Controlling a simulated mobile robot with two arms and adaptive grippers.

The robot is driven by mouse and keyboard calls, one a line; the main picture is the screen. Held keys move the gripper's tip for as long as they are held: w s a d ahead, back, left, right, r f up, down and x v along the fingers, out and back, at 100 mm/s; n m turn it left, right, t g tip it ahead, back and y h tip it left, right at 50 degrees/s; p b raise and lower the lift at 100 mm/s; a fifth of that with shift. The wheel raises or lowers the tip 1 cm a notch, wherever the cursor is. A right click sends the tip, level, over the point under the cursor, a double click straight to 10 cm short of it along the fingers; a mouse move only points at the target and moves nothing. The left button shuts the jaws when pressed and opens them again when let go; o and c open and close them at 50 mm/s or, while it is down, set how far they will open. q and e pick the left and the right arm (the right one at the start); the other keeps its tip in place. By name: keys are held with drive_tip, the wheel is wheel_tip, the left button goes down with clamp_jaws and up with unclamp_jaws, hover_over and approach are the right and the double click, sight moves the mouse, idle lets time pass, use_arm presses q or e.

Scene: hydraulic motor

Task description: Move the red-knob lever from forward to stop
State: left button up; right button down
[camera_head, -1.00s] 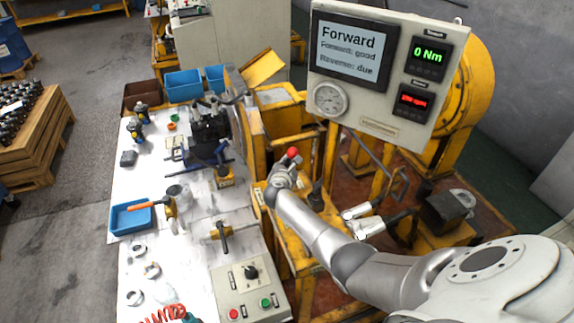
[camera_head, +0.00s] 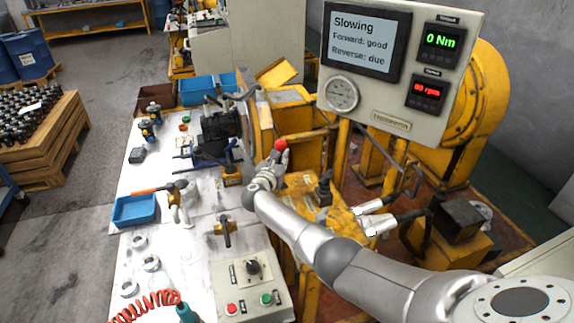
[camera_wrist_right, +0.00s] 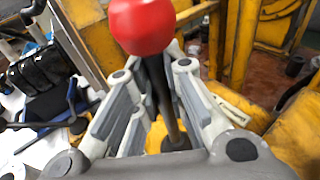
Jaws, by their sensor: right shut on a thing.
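The lever's red knob (camera_head: 280,145) stands beside the yellow machine frame in the head view, at the end of my right arm. In the right wrist view the red knob (camera_wrist_right: 142,24) is large at the top, with its dark rod (camera_wrist_right: 163,100) running down between the fingers. My right gripper (camera_wrist_right: 155,75) is shut on the lever's rod just below the knob. It also shows in the head view (camera_head: 272,165). The display panel (camera_head: 364,40) reads "Slowing", "Forward: good", "Reverse: due", with 0 Nm in green and a red rpm readout. My left gripper is not in view.
A white bench (camera_head: 185,240) to the left holds a blue tray (camera_head: 135,210), several rings and tools, and a control box (camera_head: 250,288) with red and green buttons. Yellow machine parts surround the arm.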

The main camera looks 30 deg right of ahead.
drive_tip(key=c, duration=1.5)
unclamp_jaws()
drive_tip(key=shift+o, duration=0.2)
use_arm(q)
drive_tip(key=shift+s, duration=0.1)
use_arm(e)
drive_tip(key=shift+s+a, duration=0.45)
drive_tip(key=shift+a, duration=0.1)
drive_tip(key=v, duration=1)
drive_tip(key=shift+s+a+r, duration=0.15)
drive_tip(key=shift+a, duration=0.15)
